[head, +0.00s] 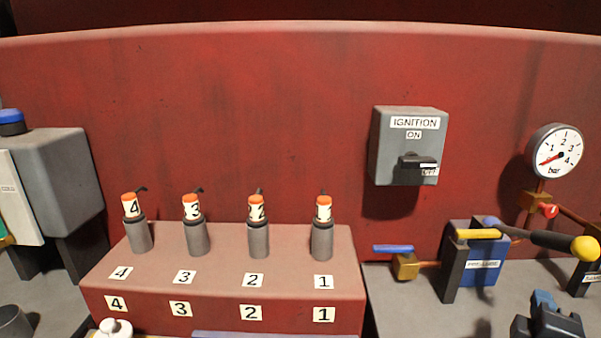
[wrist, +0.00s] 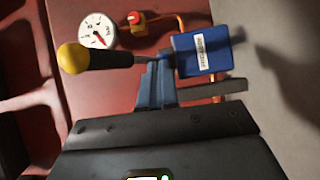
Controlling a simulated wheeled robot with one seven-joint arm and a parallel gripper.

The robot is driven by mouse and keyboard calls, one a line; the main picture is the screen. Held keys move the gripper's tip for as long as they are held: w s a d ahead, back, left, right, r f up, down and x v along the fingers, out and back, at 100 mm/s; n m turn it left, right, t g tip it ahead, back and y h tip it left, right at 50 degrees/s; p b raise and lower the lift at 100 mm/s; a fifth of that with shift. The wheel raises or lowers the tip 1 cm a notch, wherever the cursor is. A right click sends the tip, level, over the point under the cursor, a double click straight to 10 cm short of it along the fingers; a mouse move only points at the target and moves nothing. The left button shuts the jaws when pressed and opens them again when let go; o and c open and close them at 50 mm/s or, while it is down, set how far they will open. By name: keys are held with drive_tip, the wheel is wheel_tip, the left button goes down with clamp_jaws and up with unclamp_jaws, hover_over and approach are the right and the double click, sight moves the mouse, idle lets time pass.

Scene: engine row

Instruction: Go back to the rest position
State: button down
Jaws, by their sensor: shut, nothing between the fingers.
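My gripper (head: 543,299) is at the lower right of the head view, in front of the pre-lube pump. In the wrist view my gripper (wrist: 160,68) shows its blue fingers closed together with nothing between them. The blue pre-lube box (head: 484,268) stands behind it, and also shows in the wrist view (wrist: 200,52). A dark lever with a yellow knob (head: 585,249) sticks out to the right. In the wrist view the knob (wrist: 82,58) is left of the fingers, and the lever runs toward the fingertips; I cannot tell if they touch.
A pressure gauge (head: 556,151) and a red-knobbed valve (head: 549,210) are behind the pump. A blue-handled valve (head: 401,250) is left of it. The ignition box (head: 408,146) hangs on the red wall. Several numbered cylinders stand on a red block (head: 220,300) at left.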

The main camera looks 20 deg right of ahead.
drive_tip(key=s+a+f+t+y, duration=0.2)
drive_tip(key=s+a+f+y, duration=0.3)
drive_tip(key=a, duration=0.3)
drive_tip(key=s+a+f+t+y, duration=0.1)
drive_tip(key=s+a+f+y, duration=0.3)
drive_tip(key=s+a, duration=0.4)
drive_tip(key=s+a+r+m+y, duration=0.4)
drive_tip(key=s+a+r+m, duration=0.2)
drive_tip(key=s+a, duration=0.4)
drive_tip(key=shift+s+a+m, duration=0.2)
drive_tip(key=shift+s+m, duration=0.7)
drive_tip(key=shift+s, duration=1.35)
